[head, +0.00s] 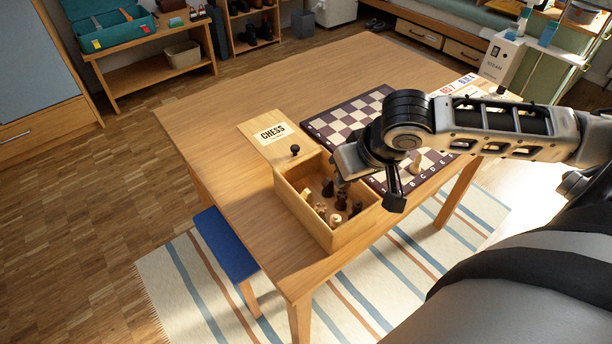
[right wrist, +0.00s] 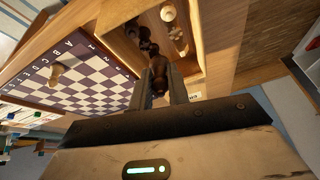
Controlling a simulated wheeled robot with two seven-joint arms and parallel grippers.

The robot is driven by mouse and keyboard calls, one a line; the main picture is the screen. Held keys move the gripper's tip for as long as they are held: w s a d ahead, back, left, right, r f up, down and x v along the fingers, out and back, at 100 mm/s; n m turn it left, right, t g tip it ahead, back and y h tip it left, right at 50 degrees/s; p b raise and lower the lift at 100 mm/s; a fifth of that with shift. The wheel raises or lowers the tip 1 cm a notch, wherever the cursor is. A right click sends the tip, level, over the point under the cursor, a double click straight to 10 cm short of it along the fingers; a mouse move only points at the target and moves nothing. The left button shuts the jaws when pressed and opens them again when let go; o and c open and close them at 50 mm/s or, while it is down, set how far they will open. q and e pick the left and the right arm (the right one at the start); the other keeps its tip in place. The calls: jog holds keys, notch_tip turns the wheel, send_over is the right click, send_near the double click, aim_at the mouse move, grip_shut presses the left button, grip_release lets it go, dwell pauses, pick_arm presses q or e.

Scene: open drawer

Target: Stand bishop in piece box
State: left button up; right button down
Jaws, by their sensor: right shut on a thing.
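The wooden piece box (head: 358,226) stands open at the table's near edge, with several dark and light chess pieces inside. My right gripper (head: 341,181) reaches into the box's right side from above. In the right wrist view, my right gripper (right wrist: 161,84) is shut on a dark brown piece, apparently the bishop (right wrist: 158,83). Its base cannot be seen clearly, so I cannot tell whether it touches the box floor. The box also shows in the right wrist view (right wrist: 105,32), with dark and light pieces beyond the fingers. My left gripper is out of view.
The chessboard (head: 338,122) lies behind the box, with a light piece (head: 417,166) on it. The CHESS lid (head: 262,133) lies behind-left of the box, with a small dark piece (head: 295,150) on it. The table's left side is clear. A blue stool (head: 225,245) stands below.

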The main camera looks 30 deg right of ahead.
jog(key=w, duration=0.9)
jog(key=f, duration=0.2)
jog(key=w+f, duration=0.1)
jog(key=f, duration=0.1)
jog(key=a+f, duration=0.1)
jog(key=f, duration=0.2)
jog(key=shift+w, duration=0.2)
jog(key=shift+w+f, duration=0.2)
jog(key=shift+f, duration=0.35)
jog(key=shift+x, duration=1.2)
jog(key=shift+w+r+g, duration=0.2)
jog(key=shift+w+g, duration=0.05)
jog(key=shift+g, duration=0.15)
jog(key=shift+w+g+p, duration=0.2)
jog(key=shift+g+p, duration=0.15)
jog(key=shift+g, duration=0.25)
jog(key=shift+w+f+g, duration=0.15)
jog(key=shift+g, duration=0.55)
jog(key=shift+f, duration=0.35)
